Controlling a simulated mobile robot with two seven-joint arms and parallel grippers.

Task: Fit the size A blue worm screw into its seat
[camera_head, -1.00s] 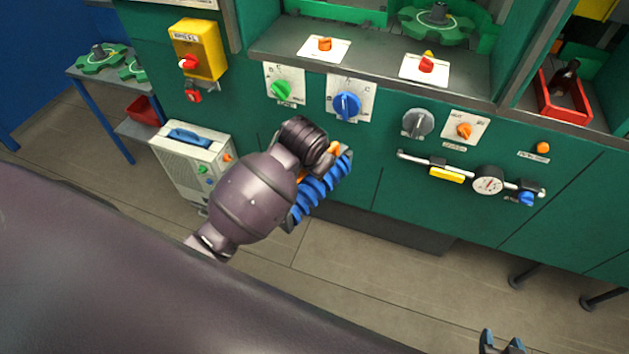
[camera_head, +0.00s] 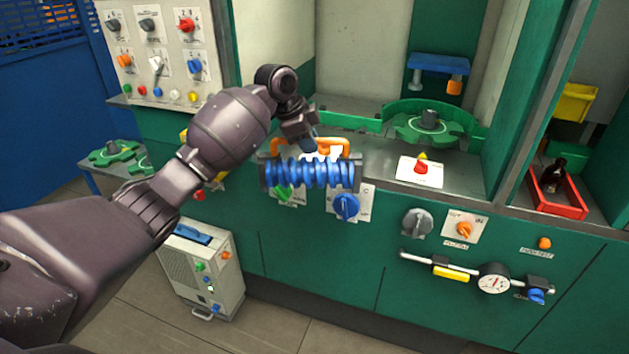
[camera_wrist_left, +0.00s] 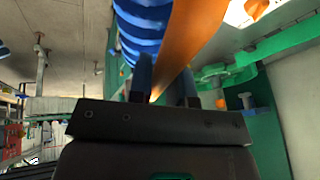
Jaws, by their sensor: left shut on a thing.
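The blue worm screw (camera_head: 312,173) has an orange handle (camera_head: 335,143) above it and dark end pieces. In the head view it is level, held in front of the green machine's work surface. My left gripper (camera_head: 308,140) is shut on the orange handle. In the left wrist view the fingers (camera_wrist_left: 163,82) close on the orange handle (camera_wrist_left: 190,40), with the blue threads (camera_wrist_left: 143,30) beside it. I cannot make out the screw's seat; the arm and screw hide part of the work surface. My right gripper is not in view.
A green star wheel (camera_head: 428,127) and a red knob plate (camera_head: 420,172) are on the work surface. Knobs (camera_head: 346,206) and a gauge rail (camera_head: 493,278) line the front. A red bin (camera_head: 558,205) stands at right. A control panel (camera_head: 155,52) is at upper left.

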